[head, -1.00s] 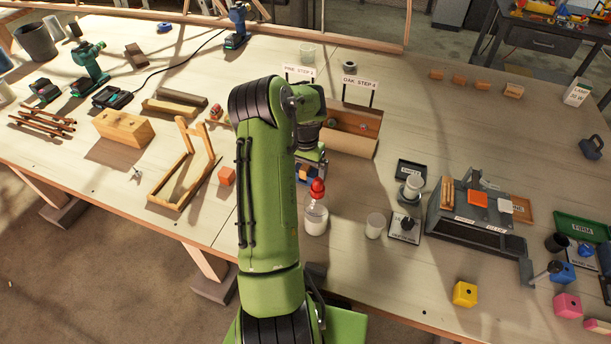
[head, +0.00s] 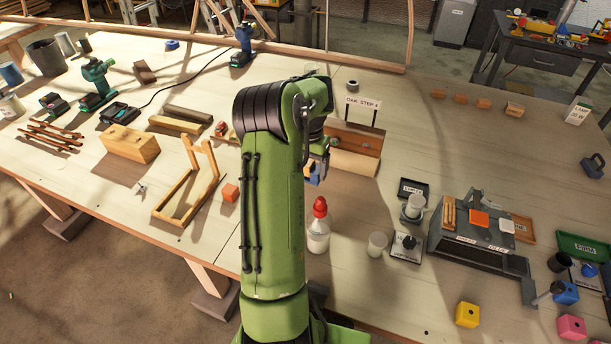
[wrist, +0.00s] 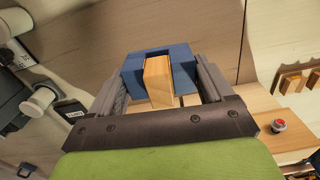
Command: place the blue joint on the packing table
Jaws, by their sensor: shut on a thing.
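The blue joint (wrist: 186,68) is a blue block around a pale wooden piece (wrist: 158,82). In the wrist view it sits between the fingers of my gripper (wrist: 160,76), which is shut on it. In the head view only a bit of the blue joint (head: 313,174) shows beside my arm, near the middle of the workbench; my arm hides most of my gripper there. A dark table (head: 541,61) with colourful toys stands at the back right; I cannot tell whether it is the packing table.
On the workbench (head: 455,130), a brown trough with an oak sign (head: 363,104) stands close to my gripper. A red-capped bottle (head: 319,228), a white cup (head: 377,244) and a grey stand (head: 480,240) stand nearer. The bench's right back part is mostly clear.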

